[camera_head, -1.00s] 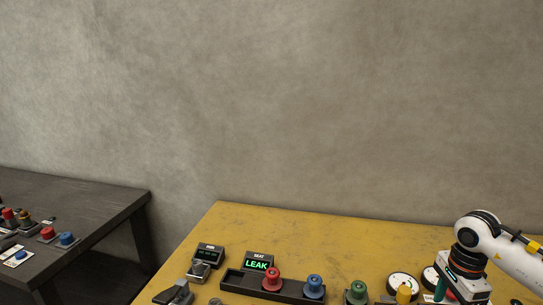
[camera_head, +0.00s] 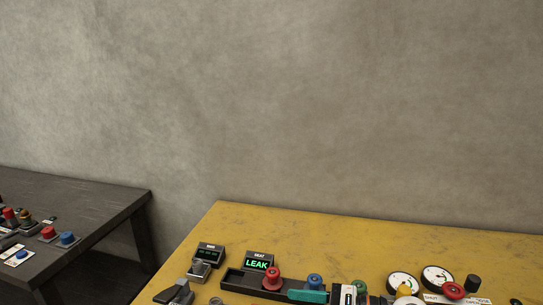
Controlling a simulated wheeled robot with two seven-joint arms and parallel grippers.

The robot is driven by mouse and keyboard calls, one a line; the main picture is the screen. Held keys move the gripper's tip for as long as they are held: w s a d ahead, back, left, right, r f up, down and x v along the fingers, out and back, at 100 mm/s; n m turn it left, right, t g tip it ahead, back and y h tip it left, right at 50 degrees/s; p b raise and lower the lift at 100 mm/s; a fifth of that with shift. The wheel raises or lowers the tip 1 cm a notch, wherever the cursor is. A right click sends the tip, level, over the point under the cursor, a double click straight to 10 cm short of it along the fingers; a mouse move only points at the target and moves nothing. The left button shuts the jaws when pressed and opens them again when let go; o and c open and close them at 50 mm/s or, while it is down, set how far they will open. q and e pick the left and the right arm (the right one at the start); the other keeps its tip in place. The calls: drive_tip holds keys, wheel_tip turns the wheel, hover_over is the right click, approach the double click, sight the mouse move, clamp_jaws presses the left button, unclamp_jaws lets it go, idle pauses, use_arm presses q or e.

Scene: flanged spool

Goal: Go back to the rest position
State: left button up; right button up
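My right gripper (camera_head: 308,296) shows at the bottom edge as a teal finger with a white and black body to its right. It lies in front of the dark tray, and the lower part is cut off by the frame, so its opening is hidden. A red flanged spool (camera_head: 272,276) and a blue one (camera_head: 315,280) stand in the dark tray (camera_head: 236,280). The finger covers the blue spool's lower part. A green spool (camera_head: 359,286) is partly hidden behind the gripper body. My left gripper is out of view.
A display reading LEAK (camera_head: 257,262) stands behind the tray on the yellow table (camera_head: 300,231). Two round gauges (camera_head: 437,277), a red knob-like part (camera_head: 452,290) and a dark cylinder (camera_head: 473,283) stand at the right. A dark table (camera_head: 90,192) with several parts is at the left.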

drive_tip(key=w+d+r+m+t+h, duration=0.1)
drive_tip(key=d+r+m+t+h, duration=0.15)
drive_tip(key=m+t, duration=0.7)
drive_tip(key=w+d+r+m+t+h, duration=0.1)
drive_tip(key=d+m+t+h, duration=0.3)
drive_tip(key=m, duration=1)
drive_tip(key=s+d+f+m+g+h, duration=0.2)
drive_tip(key=d+f+m+h, duration=0.25)
drive_tip(key=f+m, duration=0.2)
drive_tip(key=s+d+f+m+g+h, duration=0.1)
drive_tip(key=s+d+f+m+h, duration=0.2)
drive_tip(key=f+m+h, duration=0.3)
drive_tip(key=s+d+f+m+g, duration=0.1)
drive_tip(key=s+f+m+g, duration=0.25)
drive_tip(key=s, duration=0.35)
drive_tip(key=s+f+m+g+y, duration=0.1)
drive_tip(key=s+f+m+g, duration=0.3)
drive_tip(key=s, duration=0.3)
drive_tip(key=s+d+f+m+g, duration=0.1)
drive_tip(key=s+f+m+g, duration=0.1)
drive_tip(key=s+f+g, duration=0.4)
wheel_tip(320, 180, down, 23)
drive_tip(key=s+d+f, duration=0.2)
drive_tip(key=s+f, duration=1.6)
drive_tip(key=shift+d+g, duration=0.2)
drive_tip(key=shift+g, duration=0.1)
